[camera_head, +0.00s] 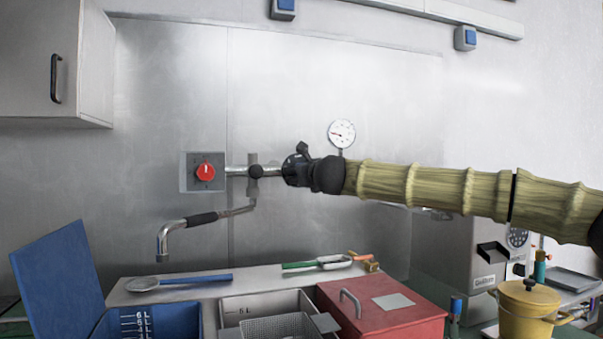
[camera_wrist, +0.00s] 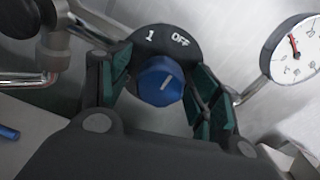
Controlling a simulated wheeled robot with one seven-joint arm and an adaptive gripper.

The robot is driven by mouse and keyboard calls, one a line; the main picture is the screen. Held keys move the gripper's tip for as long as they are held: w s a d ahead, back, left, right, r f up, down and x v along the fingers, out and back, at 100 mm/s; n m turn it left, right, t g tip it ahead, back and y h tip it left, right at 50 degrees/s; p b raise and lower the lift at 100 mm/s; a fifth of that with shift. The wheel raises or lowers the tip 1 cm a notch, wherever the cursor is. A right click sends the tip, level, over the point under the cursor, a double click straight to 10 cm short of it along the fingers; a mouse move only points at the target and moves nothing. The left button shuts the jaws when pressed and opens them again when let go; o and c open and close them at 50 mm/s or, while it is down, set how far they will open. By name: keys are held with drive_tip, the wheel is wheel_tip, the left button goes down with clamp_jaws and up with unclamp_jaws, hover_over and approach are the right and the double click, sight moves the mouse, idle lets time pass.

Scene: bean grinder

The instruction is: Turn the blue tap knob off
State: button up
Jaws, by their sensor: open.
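The white line on the knob slants up and to the right, toward the "OFF" side. My gripper (camera_wrist: 160,88) has its green-padded fingers spread, one on each side of the knob. Gaps show between the knob and both pads. In the head view my gripper (camera_head: 296,166) is at the wall pipe, left of the gauge, and hides the blue knob.
A pressure gauge (camera_wrist: 295,48) is close to the right finger, and pipes (camera_wrist: 85,35) are close to the left one. In the head view a red knob (camera_head: 205,172) is left on the wall, above the spout (camera_head: 185,227). A sink and red box (camera_head: 385,312) are below.

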drive_tip(key=v, duration=1.2)
drive_tip(key=shift+r, duration=0.1)
